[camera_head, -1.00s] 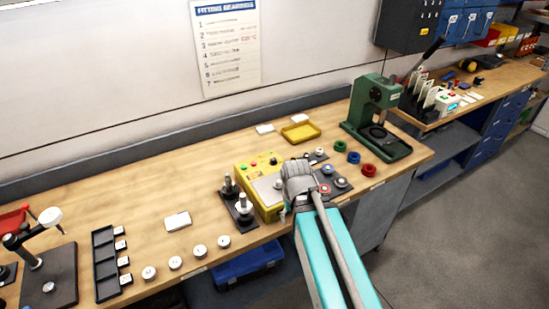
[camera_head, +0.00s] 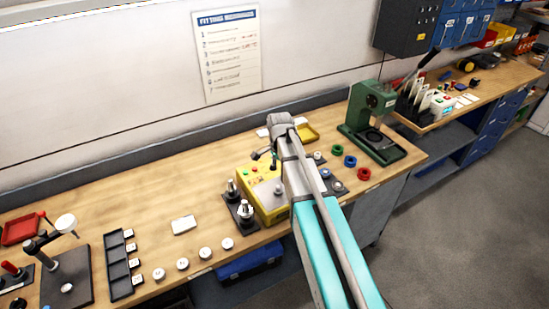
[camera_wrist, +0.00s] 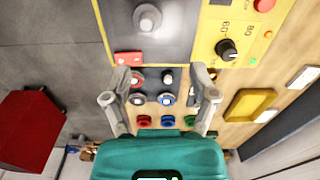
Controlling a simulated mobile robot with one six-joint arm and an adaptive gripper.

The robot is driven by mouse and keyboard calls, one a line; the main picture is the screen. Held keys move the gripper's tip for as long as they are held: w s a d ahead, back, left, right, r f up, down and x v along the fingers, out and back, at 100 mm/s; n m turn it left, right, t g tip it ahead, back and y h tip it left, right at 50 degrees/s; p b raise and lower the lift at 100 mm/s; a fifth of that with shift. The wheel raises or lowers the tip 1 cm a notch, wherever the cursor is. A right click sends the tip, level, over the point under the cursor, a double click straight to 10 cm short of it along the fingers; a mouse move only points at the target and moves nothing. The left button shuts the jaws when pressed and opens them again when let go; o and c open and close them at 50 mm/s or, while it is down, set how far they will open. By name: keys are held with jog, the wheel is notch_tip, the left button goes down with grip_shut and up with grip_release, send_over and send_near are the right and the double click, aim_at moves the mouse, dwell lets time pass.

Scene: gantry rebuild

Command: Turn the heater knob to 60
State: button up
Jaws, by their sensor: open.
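The heater is a yellow box (camera_head: 280,214) with a grey top plate, standing near the front of the bench in the head view. In the wrist view its yellow panel (camera_wrist: 207,45) is at the upper right. The black heater knob (camera_wrist: 226,48) has printed numbers beside it, with 60 readable; its exact setting is too small to tell. My gripper (camera_wrist: 160,76) is open and empty, its fingers apart. The knob lies beyond and to the right of the right finger, not between the fingers.
Red, blue and green rings (camera_wrist: 167,121) lie on the bench beside the heater. A green press (camera_head: 372,125) stands to the right. A yellow tray (camera_wrist: 249,105) lies toward the wall. Metal posts on a black base (camera_head: 245,210) stand just left of the heater.

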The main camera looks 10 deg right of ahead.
jog(key=w+r+m+p, duration=0.4)
jog(key=w+m, duration=0.4)
jog(key=w, duration=0.3)
jog(key=shift+r+m, duration=0.3)
jog(key=shift+r, duration=0.35)
jog(key=shift+f, duration=0.1)
notch_tip(320, 180, down, 14)
jog(key=b, duration=1.3)
jog(key=shift+r, duration=0.2)
